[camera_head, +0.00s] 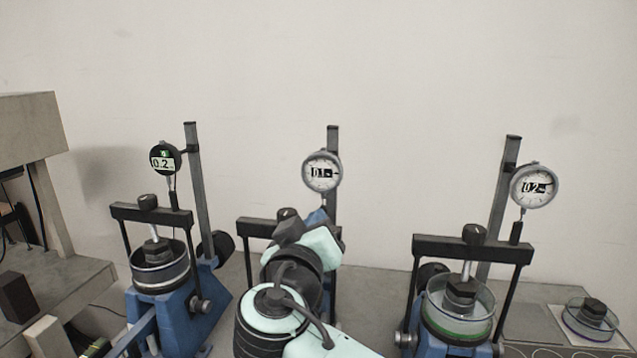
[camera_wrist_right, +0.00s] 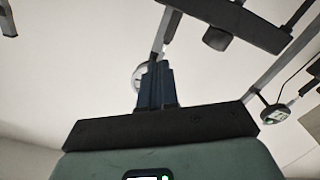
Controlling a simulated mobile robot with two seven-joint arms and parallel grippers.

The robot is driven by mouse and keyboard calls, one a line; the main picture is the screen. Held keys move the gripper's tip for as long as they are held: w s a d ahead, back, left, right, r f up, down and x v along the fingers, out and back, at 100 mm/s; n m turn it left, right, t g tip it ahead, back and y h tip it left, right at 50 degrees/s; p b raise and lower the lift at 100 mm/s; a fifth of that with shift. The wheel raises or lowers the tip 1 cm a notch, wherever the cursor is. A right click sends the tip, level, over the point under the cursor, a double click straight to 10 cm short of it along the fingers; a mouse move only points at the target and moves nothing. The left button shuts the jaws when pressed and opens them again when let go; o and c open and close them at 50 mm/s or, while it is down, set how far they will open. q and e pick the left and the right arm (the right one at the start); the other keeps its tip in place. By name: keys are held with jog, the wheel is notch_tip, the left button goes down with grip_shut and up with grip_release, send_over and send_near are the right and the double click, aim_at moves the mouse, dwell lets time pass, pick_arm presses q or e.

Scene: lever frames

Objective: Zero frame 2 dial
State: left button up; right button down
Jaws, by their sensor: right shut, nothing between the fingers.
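The middle lever frame, which I take as frame 2, has a round white-faced dial (camera_head: 322,171) on an upright post (camera_head: 333,150). Its small display seems to read about 0.1; the last digits are unclear. My right gripper (camera_head: 319,216) is just below this dial, in front of the frame, with its fingers shut and empty. In the right wrist view the closed fingers (camera_wrist_right: 156,82) point up the picture, and a round pale dial (camera_wrist_right: 137,76) is partly hidden behind them. I cannot tell whether the fingers touch it. My arm hides most of the frame's lower part. My left gripper is not in view.
A left lever frame (camera_head: 170,318) has a black dial (camera_head: 165,158) reading 0.2. A right lever frame (camera_head: 445,348) has a white dial (camera_head: 534,186). A dish with a black piece (camera_head: 593,312) sits at far right. The wall behind is bare.

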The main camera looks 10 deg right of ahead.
jog(key=shift+s+a, duration=0.15)
jog(key=shift+s, duration=0.35)
jog(key=shift+r, duration=0.1)
